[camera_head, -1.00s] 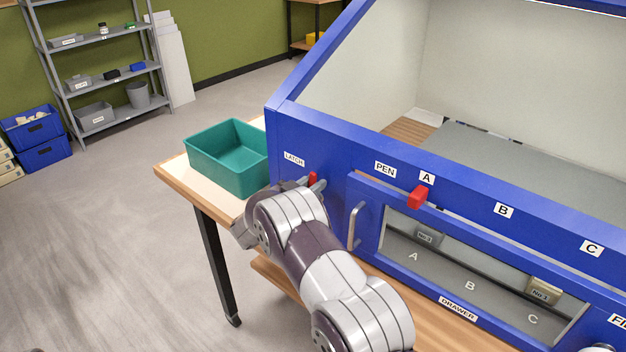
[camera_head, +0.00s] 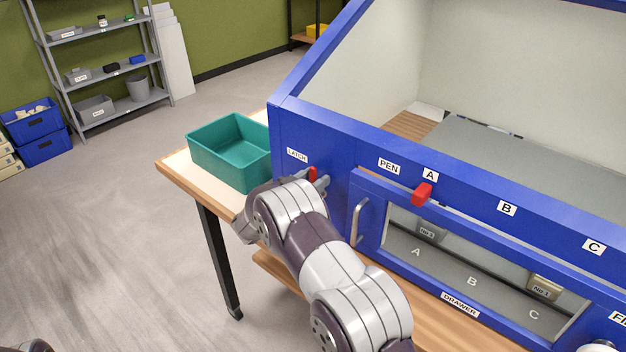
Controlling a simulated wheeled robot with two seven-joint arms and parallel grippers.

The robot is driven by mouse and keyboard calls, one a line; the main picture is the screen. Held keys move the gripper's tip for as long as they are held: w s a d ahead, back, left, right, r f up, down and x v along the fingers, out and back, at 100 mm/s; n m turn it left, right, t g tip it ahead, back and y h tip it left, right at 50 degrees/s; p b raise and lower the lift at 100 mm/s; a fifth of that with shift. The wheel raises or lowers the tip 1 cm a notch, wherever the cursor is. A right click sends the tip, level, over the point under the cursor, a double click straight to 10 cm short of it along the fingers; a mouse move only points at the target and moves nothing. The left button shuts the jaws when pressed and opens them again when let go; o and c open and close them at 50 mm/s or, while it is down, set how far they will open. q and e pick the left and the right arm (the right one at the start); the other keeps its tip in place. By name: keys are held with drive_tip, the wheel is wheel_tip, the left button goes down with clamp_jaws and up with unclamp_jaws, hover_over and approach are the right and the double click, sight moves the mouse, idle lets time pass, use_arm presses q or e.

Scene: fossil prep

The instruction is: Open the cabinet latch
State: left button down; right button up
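The blue cabinet (camera_head: 330,143) fills the right side of the head view. A small red latch handle (camera_head: 313,174) stands on its front, just right of the LATCH label (camera_head: 297,155). My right gripper (camera_head: 319,184) is at this handle, with a grey finger close to its right side. My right wrist hides the other finger and the lower part of the latch, so I cannot tell whether the gripper is closed on it. My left gripper is not in view.
A teal bin (camera_head: 232,152) stands on the wooden table (camera_head: 180,175) left of the cabinet. A second red handle (camera_head: 422,193) sits under label A. A drawer front with a grey bar handle (camera_head: 357,222) is right of my arm. Open floor lies left.

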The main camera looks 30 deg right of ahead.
drive_tip(key=b+v, duration=0.3)
drive_tip(key=v, duration=0.9)
drive_tip(key=shift+a, duration=0.3)
drive_tip(key=shift+s, duration=0.1)
